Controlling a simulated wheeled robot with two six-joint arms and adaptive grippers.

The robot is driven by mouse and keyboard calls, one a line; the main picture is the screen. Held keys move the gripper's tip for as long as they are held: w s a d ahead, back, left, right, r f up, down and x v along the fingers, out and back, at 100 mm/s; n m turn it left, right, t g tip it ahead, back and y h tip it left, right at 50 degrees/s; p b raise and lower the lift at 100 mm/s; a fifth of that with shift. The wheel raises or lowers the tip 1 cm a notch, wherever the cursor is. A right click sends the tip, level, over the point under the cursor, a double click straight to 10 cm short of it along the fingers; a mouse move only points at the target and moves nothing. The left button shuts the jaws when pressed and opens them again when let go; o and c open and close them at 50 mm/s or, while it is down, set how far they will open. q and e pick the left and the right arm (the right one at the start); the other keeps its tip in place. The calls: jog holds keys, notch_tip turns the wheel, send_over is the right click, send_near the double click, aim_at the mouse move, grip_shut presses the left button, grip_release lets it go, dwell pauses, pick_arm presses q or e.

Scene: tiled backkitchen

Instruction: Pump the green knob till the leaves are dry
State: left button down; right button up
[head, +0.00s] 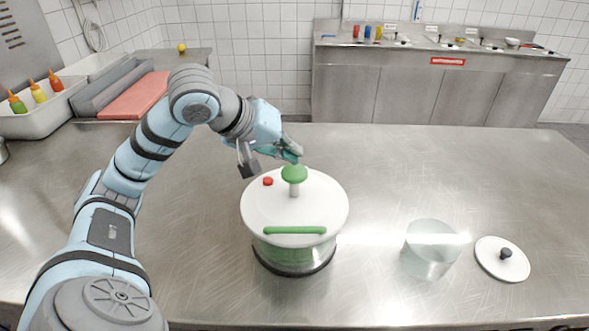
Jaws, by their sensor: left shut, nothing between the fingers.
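A salad spinner (295,210) stands upright on the steel counter, with a white lid and a clear bowl. Its green knob (294,174) stands up on a pale shaft from the middle of the lid. Green shows through the bowl wall (290,255), but single leaves cannot be made out. My left gripper (291,153) is shut and empty, just above and behind the green knob; whether it touches the knob cannot be told. My right gripper is out of view.
The lid also carries a red button (268,181) and a green bar (295,230). A clear container (430,250) and a small white lid (502,259) lie to the right. A bin with sauce bottles (39,92) and a pink board (135,97) are at left. The counter's right back is clear.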

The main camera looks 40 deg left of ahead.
aim_at(293, 168)
pick_arm(q)
jog(key=shift+f, duration=0.1)
jog(key=shift+f+b, duration=0.35)
jog(key=shift+f+b, duration=1.6)
jog(key=shift+f, duration=0.15)
dwell(1.6)
jog(key=shift+r, duration=0.15)
jog(key=shift+r+p, duration=2.05)
jog(key=shift+p, duration=0.15)
jog(key=shift+r, duration=0.1)
notch_tip(293, 168, up, 5)
jog(key=p, duration=0.5)
